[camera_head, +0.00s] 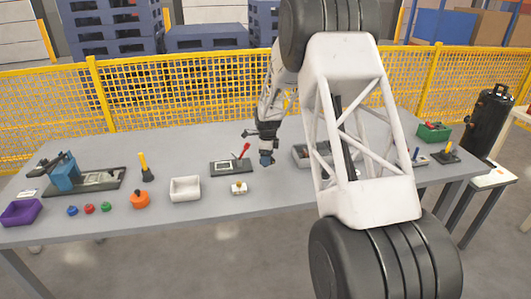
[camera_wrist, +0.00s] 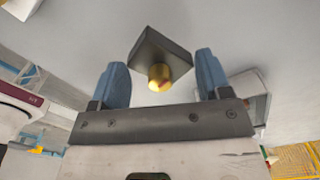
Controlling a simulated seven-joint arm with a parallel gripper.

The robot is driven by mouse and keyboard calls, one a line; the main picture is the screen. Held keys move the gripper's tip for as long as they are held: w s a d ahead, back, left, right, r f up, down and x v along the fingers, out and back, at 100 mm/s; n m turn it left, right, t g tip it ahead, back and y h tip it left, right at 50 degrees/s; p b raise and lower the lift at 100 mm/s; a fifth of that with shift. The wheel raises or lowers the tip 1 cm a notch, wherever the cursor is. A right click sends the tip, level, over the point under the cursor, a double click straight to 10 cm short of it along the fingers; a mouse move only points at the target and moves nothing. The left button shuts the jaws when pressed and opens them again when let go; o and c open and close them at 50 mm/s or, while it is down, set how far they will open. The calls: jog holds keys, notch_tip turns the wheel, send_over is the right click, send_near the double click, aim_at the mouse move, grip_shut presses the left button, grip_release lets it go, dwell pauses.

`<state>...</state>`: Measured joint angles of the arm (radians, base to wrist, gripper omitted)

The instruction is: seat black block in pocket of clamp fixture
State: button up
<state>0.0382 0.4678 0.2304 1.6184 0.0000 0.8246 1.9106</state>
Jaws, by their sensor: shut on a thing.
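My gripper (camera_head: 266,159) is above the grey table, just right of the clamp fixture in the head view. In the wrist view its blue fingers (camera_wrist: 161,80) are on either side of the black block (camera_wrist: 150,45), a dark square piece with a gold knob, and I hold it turned cornerwise. In the head view I cannot make out the block at the fingers. The clamp fixture (camera_head: 230,168) is a dark plate with a light-coloured area and a red lever. In the wrist view a grey and white piece, probably the fixture, is partly hidden behind the right finger.
A white bin (camera_head: 185,189) stands left of the fixture. A small white block with a gold knob (camera_head: 239,187) lies in front of it. A grey bin (camera_head: 305,156) is to the right, partly hidden by my arm. A blue-armed device (camera_head: 65,172) stands at far left.

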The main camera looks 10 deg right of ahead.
jog(key=shift+s+r, duration=0.15)
jog(key=shift+s, duration=1.45)
